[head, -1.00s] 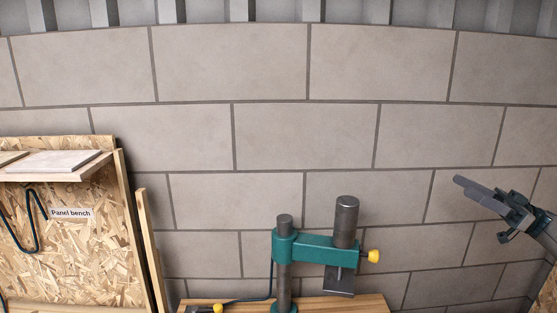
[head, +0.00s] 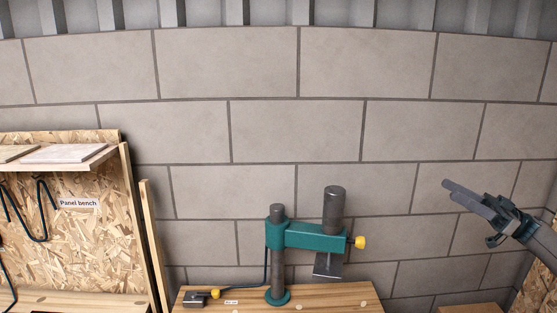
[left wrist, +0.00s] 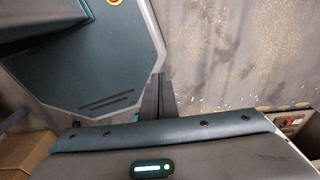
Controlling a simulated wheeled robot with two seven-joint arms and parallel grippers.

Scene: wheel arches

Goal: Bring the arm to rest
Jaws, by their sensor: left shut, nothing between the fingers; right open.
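My right gripper (head: 452,192) is at the right of the head view, in front of the grey block wall. It points up and to the left. Its two dark fingers are apart with nothing between them. My left gripper is outside the head view. In the left wrist view its dark fingers (left wrist: 157,97) show at the middle, close together and empty, above the floor. A dark rounded housing of mine with a lit green light fills the bottom of that view.
A green press (head: 312,237) stands on a wooden bench (head: 345,297) at bottom centre. A panel bench (head: 92,245) of chipboard stands at the left. A cardboard box (left wrist: 25,150) shows at the left wrist view's lower left. Worn grey floor (left wrist: 235,55) lies bare at its upper right.

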